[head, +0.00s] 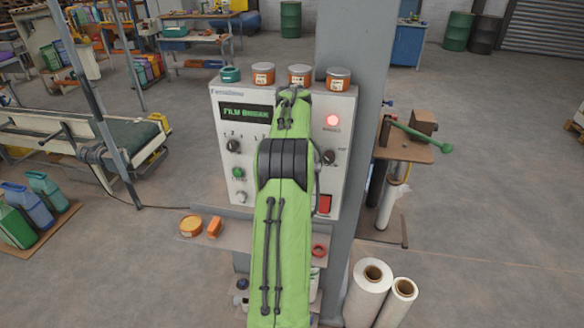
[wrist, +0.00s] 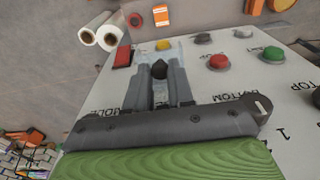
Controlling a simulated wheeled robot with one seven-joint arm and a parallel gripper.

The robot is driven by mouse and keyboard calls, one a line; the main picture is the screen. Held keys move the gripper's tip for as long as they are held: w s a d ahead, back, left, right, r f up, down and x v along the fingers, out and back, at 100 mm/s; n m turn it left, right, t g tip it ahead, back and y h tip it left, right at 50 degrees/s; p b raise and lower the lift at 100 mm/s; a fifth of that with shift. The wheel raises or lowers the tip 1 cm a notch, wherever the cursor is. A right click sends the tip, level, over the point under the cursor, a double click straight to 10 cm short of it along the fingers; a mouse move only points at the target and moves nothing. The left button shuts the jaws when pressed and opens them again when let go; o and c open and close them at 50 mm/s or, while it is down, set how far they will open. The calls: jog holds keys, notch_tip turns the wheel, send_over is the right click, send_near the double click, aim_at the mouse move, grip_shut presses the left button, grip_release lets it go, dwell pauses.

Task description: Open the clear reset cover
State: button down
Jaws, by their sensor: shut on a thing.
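In the wrist view, the clear reset cover (wrist: 180,52) is a faint see-through shape on the pale panel. A yellow button (wrist: 163,45) shows beside or behind it; I cannot tell how far the cover is tilted. My gripper (wrist: 160,76) is at the cover, with a small dark piece between its two grey fingers. It is shut on that piece, which looks like part of the cover. In the head view, my green arm hides the gripper and the cover. The control panel (head: 226,185) stands upright behind the arm.
The red switch (wrist: 122,55) and a red button (wrist: 218,62) lie close to the fingers. A red lamp (head: 333,120) is lit and a display (head: 247,112) shows green text. A dark knob (head: 328,157) is right of my arm. White film rolls (head: 368,285) stand at lower right.

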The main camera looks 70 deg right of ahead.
dwell(0.4)
jog(key=c, duration=1)
grip_release()
jog(key=shift+d, duration=0.1)
jog(key=r, duration=0.7)
jog(key=shift+a+r, duration=0.2)
jog(key=shift+r, duration=0.05)
jog(key=shift+w+a, duration=0.1)
